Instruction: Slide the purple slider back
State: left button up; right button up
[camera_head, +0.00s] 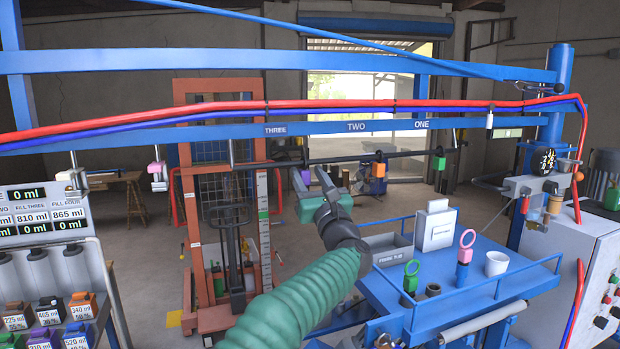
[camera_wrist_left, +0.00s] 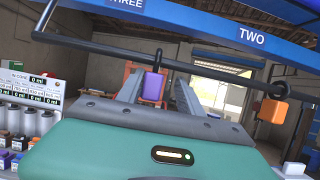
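In the left wrist view the fingers (camera_wrist_left: 158,88) stand left and right of the purple block in the picture. I cannot tell whether they touch it or how deep it sits between them. My right gripper is not in view.
An orange slider (camera_head: 378,170) and a green slider (camera_head: 439,163) hang further right on the rail. A pink block (camera_head: 156,170) hangs at the left. A blue cart (camera_head: 450,275) with cups and a white box stands below right. Blue beams cross above.

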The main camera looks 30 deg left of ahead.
pick_arm(q)
jog(key=shift+s+a, duration=0.2)
jog(key=shift+s, duration=0.1)
jog(key=shift+s+d+f+b, duration=0.1)
jog(key=shift+s+f+b, duration=0.15)
jog(key=shift+b, duration=0.2)
jog(key=b+v, duration=1)
jog(key=v, duration=0.6)
jog(key=shift+w+d, duration=0.2)
jog(key=shift+w, duration=0.05)
jog(key=shift+r, duration=0.1)
